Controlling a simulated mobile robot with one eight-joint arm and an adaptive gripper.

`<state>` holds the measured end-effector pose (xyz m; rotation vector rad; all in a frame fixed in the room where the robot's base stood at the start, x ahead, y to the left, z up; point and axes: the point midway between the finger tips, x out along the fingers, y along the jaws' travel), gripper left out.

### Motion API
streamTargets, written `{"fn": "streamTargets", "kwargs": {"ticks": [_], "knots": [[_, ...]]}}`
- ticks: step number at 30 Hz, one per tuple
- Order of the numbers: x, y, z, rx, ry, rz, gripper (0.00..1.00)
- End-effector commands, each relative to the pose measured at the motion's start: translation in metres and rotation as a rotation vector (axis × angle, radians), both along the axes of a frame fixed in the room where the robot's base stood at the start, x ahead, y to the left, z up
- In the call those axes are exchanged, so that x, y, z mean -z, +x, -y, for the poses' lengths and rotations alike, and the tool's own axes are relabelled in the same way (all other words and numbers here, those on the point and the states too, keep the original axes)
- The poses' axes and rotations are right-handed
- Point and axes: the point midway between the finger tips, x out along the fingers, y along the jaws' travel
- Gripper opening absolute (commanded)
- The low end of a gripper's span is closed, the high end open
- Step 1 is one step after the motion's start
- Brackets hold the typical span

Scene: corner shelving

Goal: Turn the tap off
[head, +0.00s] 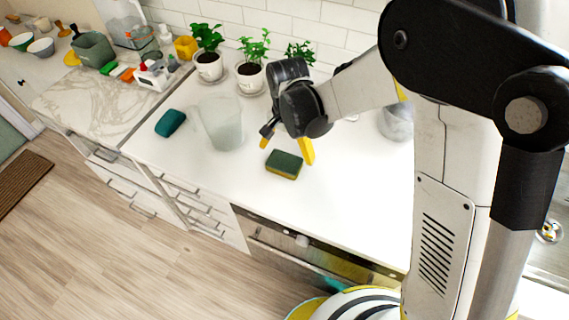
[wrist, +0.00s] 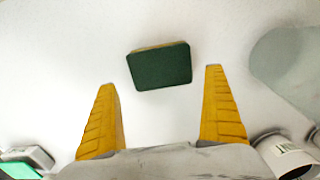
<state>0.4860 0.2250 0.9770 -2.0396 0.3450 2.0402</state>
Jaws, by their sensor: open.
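No tap can be made out for certain in either view. A small shiny metal thing (head: 549,231) shows at the right edge of the head view, beside a pale sink-like area, mostly hidden behind my arm; I cannot tell whether it is part of a tap. My gripper (head: 287,146) is over the white counter, pointing down near a green and yellow sponge (head: 284,164). In the wrist view my gripper (wrist: 160,80) has its two yellow fingers wide apart with nothing held. The sponge (wrist: 160,66) lies beyond and between the fingertips.
A translucent container (head: 220,122) stands left of the gripper, with a teal sponge-like item (head: 170,122) further left. Potted plants (head: 249,76) line the tiled wall. A grey bowl-like thing (head: 396,123) stands by my arm. The counter's front (head: 340,215) is clear.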

Motion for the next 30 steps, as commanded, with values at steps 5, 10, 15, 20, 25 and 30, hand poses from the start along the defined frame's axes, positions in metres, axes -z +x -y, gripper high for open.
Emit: {"fn": "streamTargets", "kwargs": {"ticks": [5,10,15,20,25,30], "knots": [[0.025,-0.007,-0.005,-0.002,0.0,0.0,1.0],[0.048,-0.008,-0.006,-0.001,0.0,0.0,1.0],[0.048,-0.009,-0.006,-0.001,0.0,0.0,1.0],[0.048,-0.008,-0.006,-0.001,0.0,0.0,0.75],[0.048,-0.008,-0.006,-0.001,0.0,0.0,0.73],[0.048,-0.008,-0.006,-0.001,0.0,0.0,0.7]]}}
